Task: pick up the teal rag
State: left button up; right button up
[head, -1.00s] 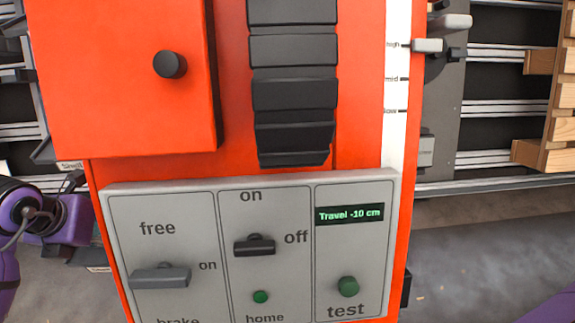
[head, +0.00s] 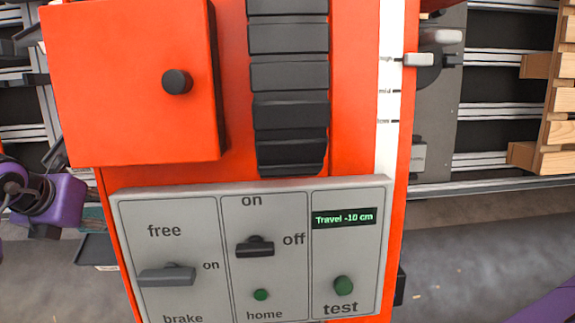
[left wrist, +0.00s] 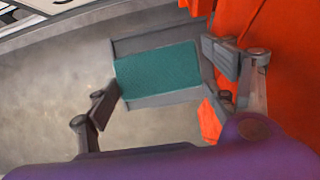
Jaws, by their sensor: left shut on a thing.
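The teal rag (left wrist: 157,75) shows in the left wrist view as a flat, roughly rectangular piece between the two fingers of my left gripper (left wrist: 161,81). My left gripper is shut on it, with one finger at each side edge. A small part of the rag (head: 93,218) shows in the head view, just right of my purple left wrist. A grey tray (left wrist: 165,99) lies behind the rag; I cannot tell whether the rag still touches it. My right gripper is out of view.
A tall orange cabinet (head: 232,95) with a grey switch panel (head: 205,255) stands close on the right of my left gripper. Its display (head: 343,218) reads "Travel -10 cm". Wooden pallets (head: 562,100) are at the far right.

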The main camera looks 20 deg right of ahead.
pick_arm(q)
jog(key=w+a, duration=0.3)
jog(key=a, duration=0.6)
jog(key=w+a, duration=0.3)
jog(key=a, duration=0.6)
jog(key=shift+w+a+r+p, duration=0.25)
jog(key=shift+w+r+p, duration=0.1)
jog(key=shift+r+p, duration=0.05)
jog(key=o, duration=0.4)
jog(key=c, duration=0.4)
